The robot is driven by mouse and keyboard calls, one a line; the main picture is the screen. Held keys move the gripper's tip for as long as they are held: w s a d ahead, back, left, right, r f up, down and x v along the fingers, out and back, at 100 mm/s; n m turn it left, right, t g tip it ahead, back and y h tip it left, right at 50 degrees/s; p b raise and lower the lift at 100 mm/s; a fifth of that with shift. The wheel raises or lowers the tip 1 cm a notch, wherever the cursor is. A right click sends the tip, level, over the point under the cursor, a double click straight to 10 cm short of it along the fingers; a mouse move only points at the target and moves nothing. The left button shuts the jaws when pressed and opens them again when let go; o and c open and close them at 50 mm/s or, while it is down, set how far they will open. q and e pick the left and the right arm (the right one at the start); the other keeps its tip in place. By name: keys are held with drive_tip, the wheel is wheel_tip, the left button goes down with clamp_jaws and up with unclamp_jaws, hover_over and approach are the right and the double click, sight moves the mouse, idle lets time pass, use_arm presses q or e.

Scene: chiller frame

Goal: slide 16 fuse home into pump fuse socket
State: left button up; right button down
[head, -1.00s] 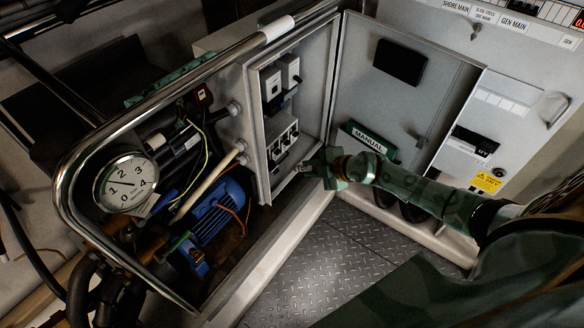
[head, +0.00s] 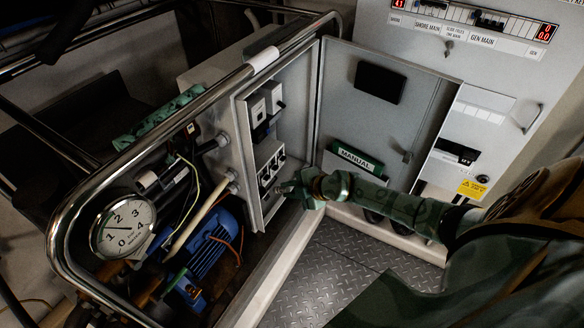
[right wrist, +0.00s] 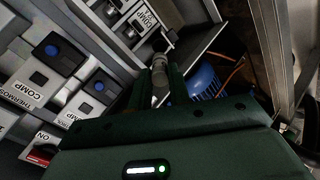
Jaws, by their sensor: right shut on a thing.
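My right gripper (head: 287,188) is at the lower right of the row of fuse sockets (head: 271,168) in the open cabinet. In the right wrist view its two dark fingers (right wrist: 160,84) are shut on a small greyish cylindrical fuse (right wrist: 159,64). The fuse's far end points at the panel, close to a dark socket part (right wrist: 157,43). I cannot tell whether it touches or has entered. The marking on the fuse and the pump label cannot be read. Other sockets (right wrist: 122,26) with a COMP label lie to the left. My left gripper is not in view.
Switch modules with blue buttons (right wrist: 52,50) stand left of the fingers. The cabinet door (head: 375,110) holds a green MANUAL (head: 358,158). A blue pump motor (head: 212,240), a gauge (head: 124,226) and a chrome rail (head: 150,150) are at the left. The tread-plate floor (head: 335,260) is clear.

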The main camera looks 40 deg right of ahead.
drive_tip(key=b+x, duration=0.3)
drive_tip(key=x, duration=0.4)
drive_tip(key=shift+w+f, duration=0.2)
drive_tip(key=shift+w, duration=0.1)
idle(0.4)
drive_tip(key=shift+a, duration=0.15)
drive_tip(key=c, duration=1.2)
unclamp_jaws()
drive_tip(key=shift+c, duration=0.2)
drive_tip(key=p+v, duration=0.9)
drive_tip(key=v, duration=0.7)
drive_tip(key=shift+s+r, duration=0.1)
